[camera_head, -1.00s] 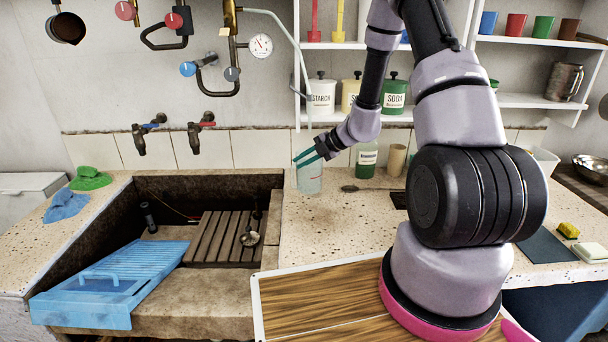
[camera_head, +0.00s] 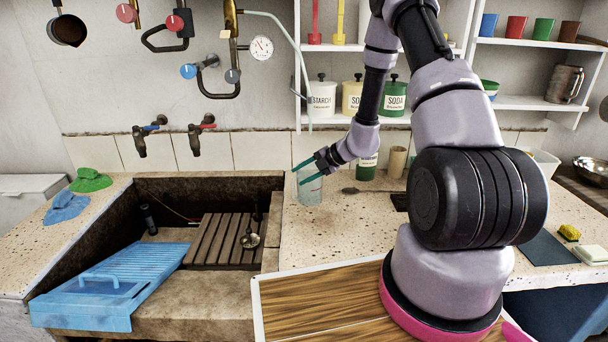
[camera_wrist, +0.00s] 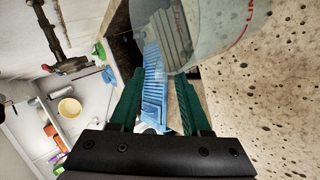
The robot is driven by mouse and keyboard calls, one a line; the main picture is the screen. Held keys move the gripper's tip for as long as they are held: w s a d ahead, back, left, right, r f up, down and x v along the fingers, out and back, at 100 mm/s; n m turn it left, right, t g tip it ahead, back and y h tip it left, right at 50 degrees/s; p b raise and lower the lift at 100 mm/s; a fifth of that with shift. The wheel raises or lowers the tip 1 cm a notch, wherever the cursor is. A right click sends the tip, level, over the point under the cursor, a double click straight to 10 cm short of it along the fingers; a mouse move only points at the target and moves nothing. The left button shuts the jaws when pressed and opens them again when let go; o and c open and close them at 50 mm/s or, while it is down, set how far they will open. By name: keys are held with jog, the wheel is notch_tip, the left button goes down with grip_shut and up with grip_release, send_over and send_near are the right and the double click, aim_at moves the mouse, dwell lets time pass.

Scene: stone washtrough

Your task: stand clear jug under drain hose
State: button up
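The clear jug (camera_head: 309,190) is upright on the speckled counter, right of the sink. Red markings show on its see-through wall in the wrist view (camera_wrist: 210,35). The pale drain hose (camera_head: 297,52) arcs down from the wall pipe; its lower end shows above the jug in the picture, but I cannot tell if it lines up in depth. My gripper (camera_head: 302,165) reaches in from the right, its teal fingers at the jug's upper part. In the wrist view the fingers (camera_wrist: 160,88) are apart, with the jug overlapping the tips; I cannot tell if they touch it.
The stone sink (camera_head: 215,300) with a slatted wooden rack and a blue drainboard (camera_head: 110,285) lies left. A green bottle (camera_head: 367,168), a tan cup (camera_head: 397,161) and a dark spoon-like item (camera_head: 362,190) are right of the jug. Shelves with canisters hang behind.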

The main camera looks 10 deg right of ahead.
jog(key=shift+d+r, duration=0.15)
jog(key=shift+r, duration=0.1)
jog(key=v, duration=1.2)
jog(key=s+a+r+n+g+h, duration=0.1)
jog(key=s+a+r+n, duration=0.3)
jog(key=r+n, duration=0.6)
jog(key=s+a+r+n+g+h, duration=0.1)
jog(key=s+a+r+n, duration=0.1)
jog(key=s+r+n, duration=0.6)
jog(key=s+d+r+n+t+h, duration=0.1)
jog(key=s+r+n+h, duration=0.1)
jog(key=s+r+n, duration=0.4)
jog(key=s+d+r+n+t+h, duration=0.2)
jog(key=s+r+n, duration=0.4)
jog(key=n, duration=1)
jog(key=shift+s+d+r+n+t+h, duration=0.15)
jog(key=shift+s+r+n+t+h, duration=0.15)
jog(key=shift+s+r+h, duration=0.15)
